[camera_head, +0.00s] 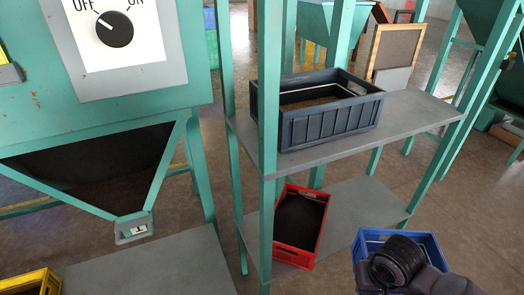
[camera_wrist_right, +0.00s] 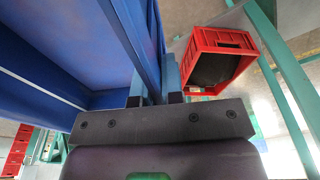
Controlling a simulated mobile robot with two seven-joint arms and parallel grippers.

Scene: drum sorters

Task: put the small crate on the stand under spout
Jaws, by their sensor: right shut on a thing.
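The small blue crate (camera_head: 436,246) is at the lower right of the head view, partly hidden behind my right arm. In the right wrist view the blue crate (camera_wrist_right: 55,50) fills the upper left. My right gripper (camera_wrist_right: 157,92) is shut on one of its walls. The spout (camera_head: 134,230), with a small white label, is the bottom of the green hopper at left. A grey stand top (camera_head: 165,266) lies below it. A yellow crate (camera_head: 38,283) is at the lower left corner. My left gripper is not in view.
A green-framed shelf (camera_head: 420,105) stands between the hopper and the right side. A dark grey-blue crate (camera_head: 330,128) is on its upper board. A red crate (camera_head: 296,255) with dark contents is on the lower board. The part of the stand in view right of the yellow crate is bare.

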